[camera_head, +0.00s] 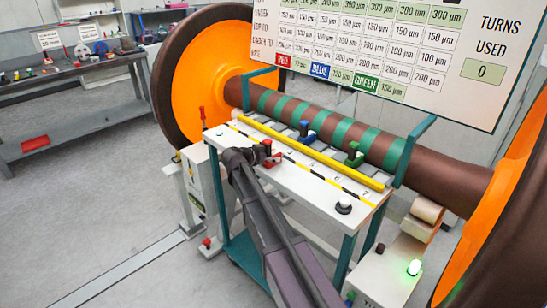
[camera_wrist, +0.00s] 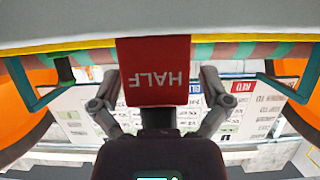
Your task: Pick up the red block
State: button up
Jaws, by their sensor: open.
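The red block (camera_wrist: 155,62) is close in front of my wrist camera, with the word HALF upside down on its face. In the head view the red block (camera_head: 273,161) is at the left part of the white bench top, right at the end of my arm. My gripper (camera_wrist: 159,76) is open, with one finger on each side of the block and a visible gap on both sides. In the head view my gripper (camera_head: 252,157) partly hides the block. Whether the palm touches the block cannot be told.
A blue block (camera_head: 306,133) and a green block (camera_head: 354,154) stand farther right, near the yellow bar (camera_head: 310,153). The brown axle with green bands (camera_head: 335,128) runs behind the bench top. A black knob (camera_head: 344,208) is at the front right.

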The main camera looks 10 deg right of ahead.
aim_at(271, 147)
grip_shut()
dwell(0.3)
jog(key=shift+r, duration=0.2)
notch_tip(271, 147, up, 3)
jog(key=p, duration=0.3)
jog(key=shift+r+p, duration=0.15)
jog(key=shift+p, duration=0.2)
jog(key=s+a+r+p, duration=0.1)
jog(key=s+a, duration=0.8)
jog(key=a, duration=0.4)
jog(key=shift+s+r, duration=0.15)
jog(key=shift+s, duration=0.15)
